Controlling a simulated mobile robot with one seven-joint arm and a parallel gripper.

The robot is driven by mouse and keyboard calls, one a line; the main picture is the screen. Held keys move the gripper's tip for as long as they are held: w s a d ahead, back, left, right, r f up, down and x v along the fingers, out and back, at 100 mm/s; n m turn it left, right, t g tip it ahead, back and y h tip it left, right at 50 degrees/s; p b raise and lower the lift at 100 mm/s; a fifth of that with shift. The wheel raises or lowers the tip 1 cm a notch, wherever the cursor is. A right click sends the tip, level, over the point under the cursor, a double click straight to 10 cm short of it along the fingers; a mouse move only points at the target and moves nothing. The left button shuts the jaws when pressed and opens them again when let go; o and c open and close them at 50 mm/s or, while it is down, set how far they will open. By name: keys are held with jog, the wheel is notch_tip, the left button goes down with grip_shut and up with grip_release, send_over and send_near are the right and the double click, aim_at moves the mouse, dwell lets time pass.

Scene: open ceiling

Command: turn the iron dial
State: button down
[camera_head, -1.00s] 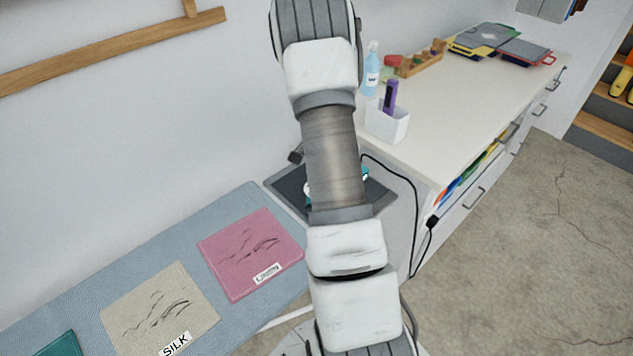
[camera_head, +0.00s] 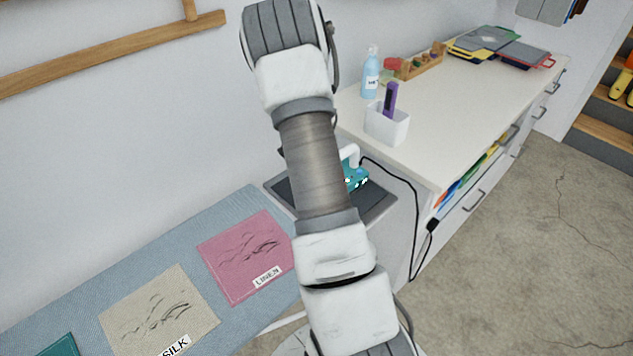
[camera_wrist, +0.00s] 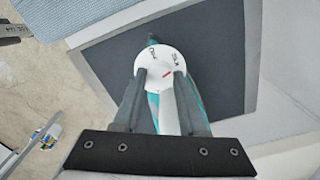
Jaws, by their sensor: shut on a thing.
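The iron (camera_head: 357,178), teal with a white handle, rests on a dark pad (camera_head: 377,206) and is partly hidden behind my arm in the head view. In the wrist view its round white dial (camera_wrist: 163,62) faces the camera, with small dark lettering that is hard to read and a red mark right of its middle. My gripper (camera_wrist: 161,77) is shut on the dial, one dark finger at each lower side of it. The iron's teal body (camera_wrist: 193,108) shows below, between and beside the fingers. The head view does not show the gripper.
A blue ironing board (camera_head: 190,240) with a pink LINEN cloth (camera_head: 246,255) and a beige SILK cloth (camera_head: 160,312) lies at left. A white counter (camera_head: 450,115) bears a spray bottle (camera_head: 371,73) and a white holder (camera_head: 387,124). A black cord (camera_head: 415,200) hangs beside the iron.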

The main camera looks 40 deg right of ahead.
jog(key=shift+c, duration=2.2)
grip_release()
jog(key=shift+r, duration=0.15)
notch_tip(320, 180, up, 17)
jog(key=shift+p, duration=0.35)
jog(key=shift+r, duration=0.1)
